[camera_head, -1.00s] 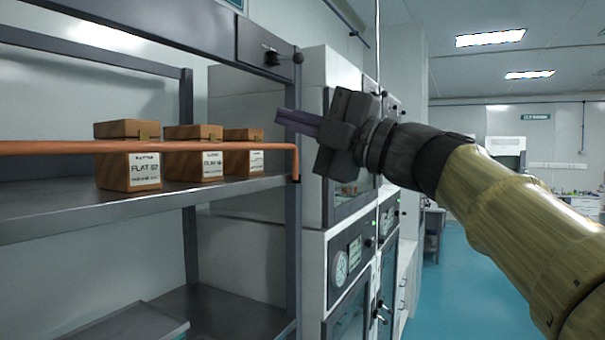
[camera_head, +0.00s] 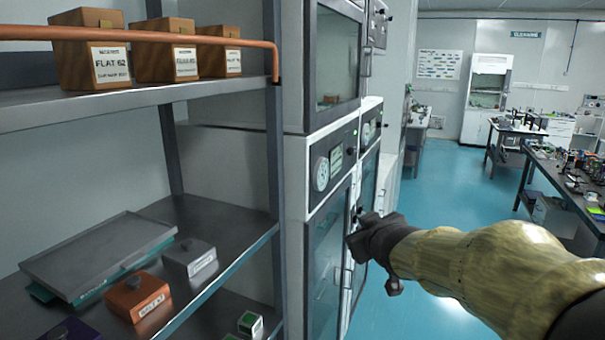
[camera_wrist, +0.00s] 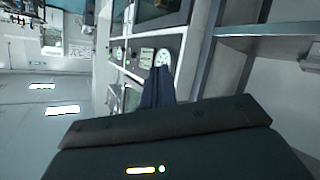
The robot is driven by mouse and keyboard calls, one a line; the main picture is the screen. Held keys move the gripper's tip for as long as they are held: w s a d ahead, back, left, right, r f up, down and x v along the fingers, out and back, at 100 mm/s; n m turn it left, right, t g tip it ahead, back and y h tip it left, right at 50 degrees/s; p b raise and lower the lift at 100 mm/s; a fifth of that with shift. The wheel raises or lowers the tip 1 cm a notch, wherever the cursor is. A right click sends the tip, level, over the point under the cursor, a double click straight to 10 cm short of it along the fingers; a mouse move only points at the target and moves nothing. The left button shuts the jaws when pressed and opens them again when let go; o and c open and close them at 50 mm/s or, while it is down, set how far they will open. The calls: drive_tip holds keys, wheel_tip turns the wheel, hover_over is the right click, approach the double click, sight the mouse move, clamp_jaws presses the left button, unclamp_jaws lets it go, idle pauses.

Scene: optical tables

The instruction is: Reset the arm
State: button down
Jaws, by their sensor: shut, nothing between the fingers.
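My gripper (camera_head: 358,240) is at the right of centre in the head view, in front of the glass-doored cabinet (camera_head: 326,262) and to the right of the shelf rack. Its fingers are foreshortened and partly hidden by the wrist. In the wrist view the fingers (camera_wrist: 157,88) are together and empty, seen against the cabinet's dial panel. My arm, in a yellowish sleeve, reaches in from the lower right corner of the head view.
Three brown boxes (camera_head: 186,52) stand on the upper shelf (camera_head: 140,97) behind a copper-coloured rail (camera_head: 130,36). The lower shelf (camera_head: 225,222) holds a grey tray (camera_head: 100,250), an orange box (camera_head: 138,297) and a grey box (camera_head: 189,257). Blue floor (camera_head: 440,200) is open, with benches (camera_head: 570,185) at right.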

drive_tip(key=s+d+f+m+g+h, duration=0.1)
drive_tip(key=s+f+m+g, duration=0.4)
drive_tip(key=s+f, duration=1.7)
wheel_tip(320, 180, down, 2)
drive_tip(key=d+g, duration=0.1)
drive_tip(key=g, duration=0.4)
drive_tip(key=shift+f+m+g+b, duration=0.2)
drive_tip(key=shift+m+g+b, duration=0.15)
drive_tip(key=shift+m+g, duration=0.05)
drive_tip(key=shift+w+d, duration=0.1)
